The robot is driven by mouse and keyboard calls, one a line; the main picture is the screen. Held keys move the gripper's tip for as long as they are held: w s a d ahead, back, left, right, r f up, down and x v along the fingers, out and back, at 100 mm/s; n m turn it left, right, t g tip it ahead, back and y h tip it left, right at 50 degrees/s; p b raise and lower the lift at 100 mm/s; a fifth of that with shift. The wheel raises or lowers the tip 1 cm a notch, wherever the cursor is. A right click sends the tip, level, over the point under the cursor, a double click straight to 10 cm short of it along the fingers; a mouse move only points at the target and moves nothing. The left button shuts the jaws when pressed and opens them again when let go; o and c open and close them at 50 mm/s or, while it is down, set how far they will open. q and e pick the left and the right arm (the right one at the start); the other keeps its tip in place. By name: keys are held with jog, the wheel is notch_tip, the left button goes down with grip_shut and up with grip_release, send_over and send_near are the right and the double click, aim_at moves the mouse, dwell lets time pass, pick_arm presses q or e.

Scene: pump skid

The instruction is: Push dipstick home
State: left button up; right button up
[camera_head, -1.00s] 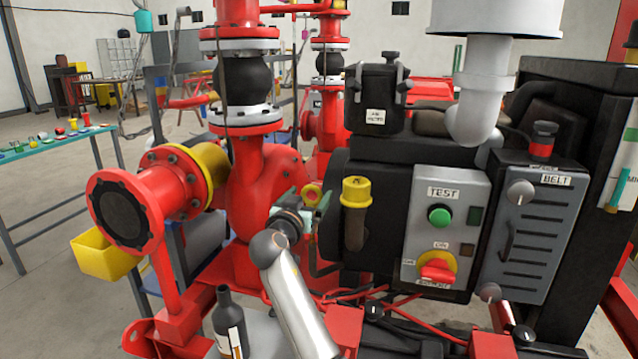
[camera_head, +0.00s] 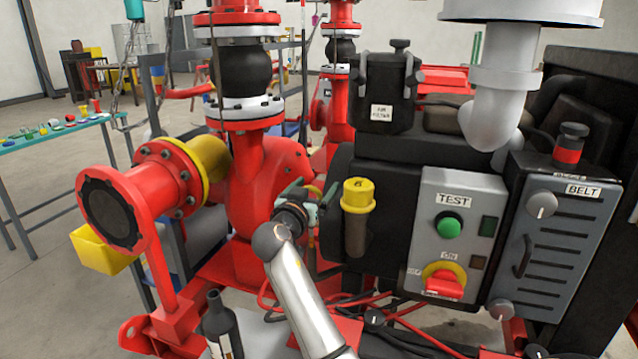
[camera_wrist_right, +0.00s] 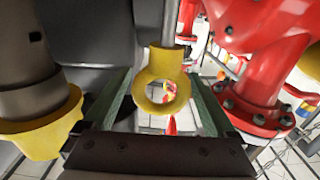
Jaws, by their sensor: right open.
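The dipstick's yellow ring handle (camera_wrist_right: 163,84) shows in the right wrist view, on the end of a grey stem or tube (camera_wrist_right: 154,22). My right gripper (camera_wrist_right: 158,100) is open, with one green finger on each side of the ring and a gap on both sides. In the head view my right gripper (camera_head: 308,203) is beside the black engine block, left of the yellow filler cap. It hides most of the dipstick there. How far the dipstick is seated cannot be told. My left gripper is not in view.
The yellow cap (camera_head: 357,194) on its brown pipe stands close to the gripper; it also shows in the wrist view (camera_wrist_right: 45,130). Red pump casing (camera_head: 265,190) is on the other side. The TEST panel (camera_head: 452,230) is further right. A dark bottle (camera_head: 220,325) stands low in front.

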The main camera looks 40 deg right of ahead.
jog(key=shift+w+d, duration=0.1)
jog(key=shift+d, duration=0.05)
jog(key=shift+c, duration=0.3)
grip_shut()
dwell(0.6)
